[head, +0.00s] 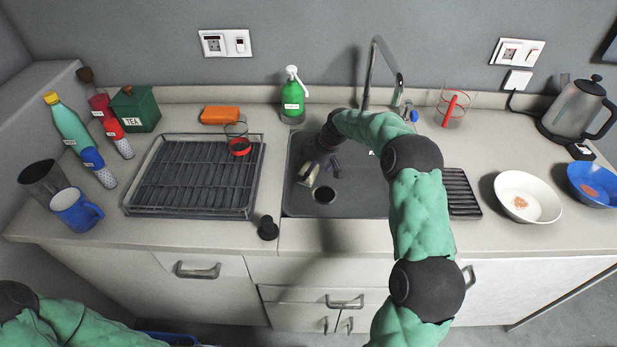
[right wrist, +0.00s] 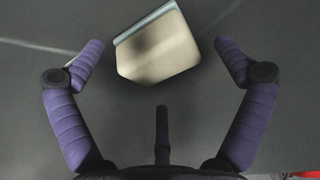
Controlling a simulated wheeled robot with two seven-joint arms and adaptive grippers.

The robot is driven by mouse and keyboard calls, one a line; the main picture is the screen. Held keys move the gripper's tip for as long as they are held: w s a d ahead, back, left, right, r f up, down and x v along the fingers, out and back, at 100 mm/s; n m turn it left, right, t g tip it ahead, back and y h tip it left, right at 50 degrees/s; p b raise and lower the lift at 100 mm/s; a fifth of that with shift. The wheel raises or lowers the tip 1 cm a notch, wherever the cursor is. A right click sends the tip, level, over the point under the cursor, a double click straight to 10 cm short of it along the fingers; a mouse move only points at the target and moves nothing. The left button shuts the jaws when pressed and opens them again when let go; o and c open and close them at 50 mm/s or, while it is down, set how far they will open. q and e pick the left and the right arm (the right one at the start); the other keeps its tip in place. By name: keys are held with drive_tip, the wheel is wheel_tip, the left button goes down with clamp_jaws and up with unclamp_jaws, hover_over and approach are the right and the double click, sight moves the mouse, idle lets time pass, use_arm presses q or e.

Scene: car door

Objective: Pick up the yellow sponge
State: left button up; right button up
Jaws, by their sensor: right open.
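The pale yellow sponge (head: 308,175) with a grey-blue edge is in the sink basin (head: 365,203), left of the drain. It also shows in the right wrist view (right wrist: 160,52), tilted, between my right gripper's spread fingers with a gap on each side. My right gripper (head: 318,169) reaches down into the sink and is open; its purple fingers show in the right wrist view (right wrist: 161,52). My left arm shows only at the lower left of the head view, and its gripper is out of frame.
The faucet (head: 372,70) stands behind the sink. A green soap bottle (head: 293,96) stands at its back left corner. Left are a dish rack (head: 190,208), an orange block (head: 220,115) and a black stopper (head: 268,228). Right are a white bowl (head: 527,190), a blue bowl and a kettle.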

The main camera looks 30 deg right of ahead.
drive_tip(key=shift+x, duration=1)
drive_tip(key=shift+r, duration=0.1)
drive_tip(key=c, duration=1.3)
drive_tip(key=shift+c, duration=0.2)
drive_tip(key=shift+r, duration=0.35)
wheel_tip(320, 180, up, 3)
drive_tip(key=shift+s+r+p, duration=0.1)
drive_tip(key=shift+s+p, duration=0.05)
drive_tip(key=shift+p, duration=0.95)
drive_tip(key=s+r, duration=0.1)
drive_tip(key=s+a+r+p, duration=0.1)
drive_tip(key=r, duration=0.1)
drive_tip(key=s+a+r+p, duration=0.1)
drive_tip(key=r, duration=0.1)
drive_tip(key=shift+s, duration=0.3)
drive_tip(key=shift+s+a+r+p, duration=0.45)
drive_tip(key=shift+s+a+r, duration=0.25)
drive_tip(key=shift+s, duration=0.75)
drive_tip(key=shift+s+a+r+p, duration=0.5)
drive_tip(key=shift+s+a+r, duration=0.15)
drive_tip(key=shift+s, duration=0.85)
drive_tip(key=shift+s+a+r+p, duration=0.45)
drive_tip(key=shift+s+a+r, duration=0.25)
drive_tip(key=shift+s, duration=0.75)
